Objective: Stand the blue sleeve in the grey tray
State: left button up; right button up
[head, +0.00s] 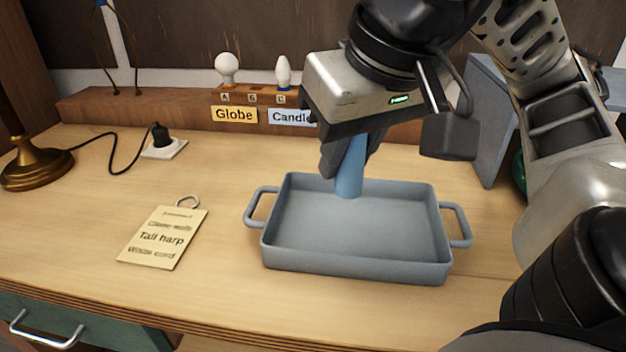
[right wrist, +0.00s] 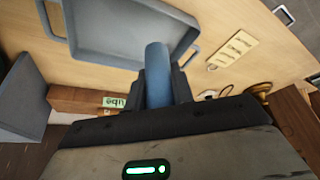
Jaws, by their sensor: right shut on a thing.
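The blue sleeve (head: 350,168) is held upright in the jaws of my right gripper (head: 349,155). Its lower end shows over the back part of the grey tray (head: 356,270), just inside the back wall. I cannot tell whether it touches the tray floor. In the right wrist view the sleeve (right wrist: 157,75) stands between the two dark fingers (right wrist: 161,88), in front of the tray (right wrist: 100,57). The tray is otherwise empty. My left gripper is not in view.
A paper tag (head: 163,238) lies left of the tray. A socket with a black plug (head: 162,140) and a brass lamp base (head: 36,165) are further left. A wooden rack (head: 170,107) with two bulbs stands behind. A grey panel (head: 490,125) stands at right.

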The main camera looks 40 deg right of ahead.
jog(key=w+d+f, duration=0.1)
jog(key=w+f, duration=0.1)
jog(key=w, duration=0.1)
jog(key=w+d+f+p, duration=0.1)
jog(key=w+d+f, duration=0.1)
jog(key=w+f, duration=0.1)
jog(key=w+d+f, duration=0.2)
jog(key=w+f, duration=0.1)
jog(key=w, duration=0.1)
jog(key=shift+w+f, duration=0.25)
jog(key=shift+w, duration=0.1)
jog(key=shift+w+d+f, duration=0.1)
jog(key=shift+w+f, duration=0.1)
jog(key=x, duration=0.3)
jog(key=shift+s+f, duration=0.3)
jog(key=shift+f, duration=0.2)
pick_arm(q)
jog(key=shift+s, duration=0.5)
